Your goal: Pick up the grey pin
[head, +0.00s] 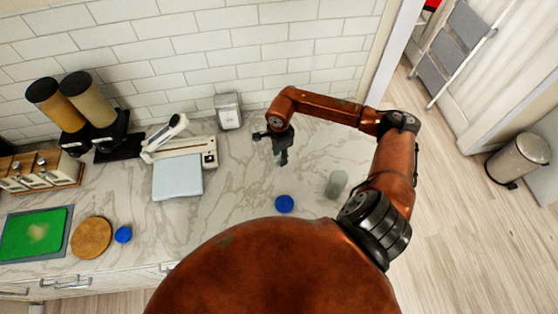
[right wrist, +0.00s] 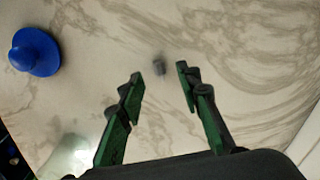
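The grey pin (right wrist: 158,65) is a small, slightly blurred grey piece on the marble counter in the right wrist view. It lies just beyond my right gripper's fingertips, near the middle of the gap between them. My right gripper (right wrist: 160,82) is open with nothing between its fingers, and its green and black fingers point at the counter. In the head view my right gripper (head: 275,148) is over the back part of the counter. I cannot make out the pin in the head view. My left gripper is not in view.
A blue round object (head: 284,203), also in the right wrist view (right wrist: 35,52), and a translucent cup (head: 336,184) stand on the counter (head: 245,180). A metal dispenser (head: 228,110) is by the tiled wall. A white scale-like device (head: 180,165) is left.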

